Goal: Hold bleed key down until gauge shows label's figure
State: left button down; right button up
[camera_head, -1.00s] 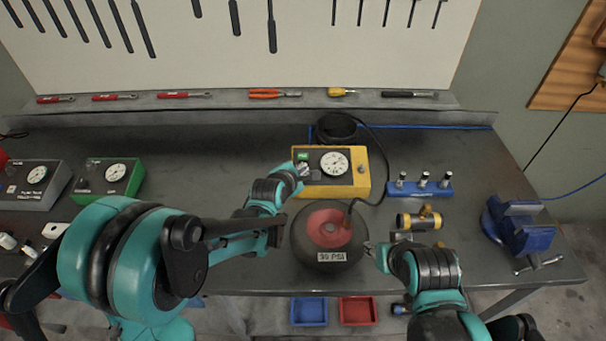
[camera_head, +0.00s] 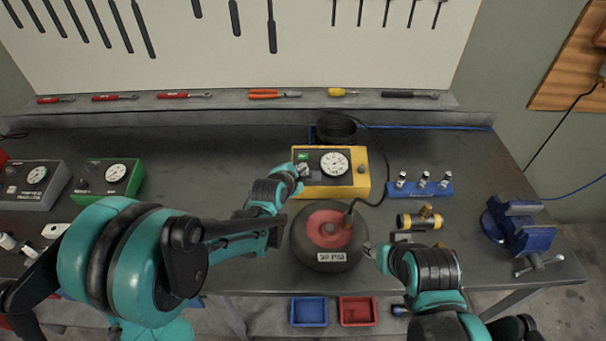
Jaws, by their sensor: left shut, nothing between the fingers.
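The yellow gauge box (camera_head: 345,188) stands on the bench with a white round gauge (camera_head: 334,163) and a green patch on its top left. The gauge's reading is too small to tell. My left gripper (camera_head: 304,171) is shut at the box's left side, over where a key would be; it hides that spot, so I cannot tell if a key is pressed. A black tyre with a red hub (camera_head: 328,230) lies in front of the box. Its white label (camera_head: 331,257) seems to read 30 PSI. My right gripper (camera_head: 371,250) is beside the tyre's right edge; its fingers are too small to judge.
A black hose runs from the box to the tyre. A blue holder (camera_head: 420,189) with silver fittings, a brass fitting (camera_head: 418,220) and a blue vise (camera_head: 520,232) are at the right. Green (camera_head: 108,175) and grey (camera_head: 32,185) gauge boxes stand left. Blue and red trays lie below the front edge.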

pick_arm(q)
jog(key=shift+w+f+b, duration=0.1)
jog(key=shift+f+b, duration=0.25)
jog(key=shift+f, duration=0.05)
pick_arm(e)
jog(key=shift+f, duration=0.45)
pick_arm(q)
jog(key=shift+f+b, duration=0.4)
pick_arm(e)
jog(key=shift+f, duration=0.35)
pick_arm(q)
jog(key=shift+r, duration=0.1)
dwell(2.4)
jog(key=shift+r+p, duration=0.6)
jog(key=shift+r, duration=0.15)
pick_arm(e)
jog(key=shift+r, duration=0.55)
pick_arm(q)
jog(key=r+p, duration=0.2)
jog(key=s+r+p, duration=0.1)
jog(key=r, duration=0.2)
jog(key=shift+s+p, duration=0.2)
jog(key=shift+p, duration=0.15)
pick_arm(e)
notch_tip(320, 180, up, 4)
jog(key=shift+f, duration=0.15)
pick_arm(q)
jog(key=shift+f, duration=0.1)
pick_arm(e)
jog(key=shift+c, duration=0.3)
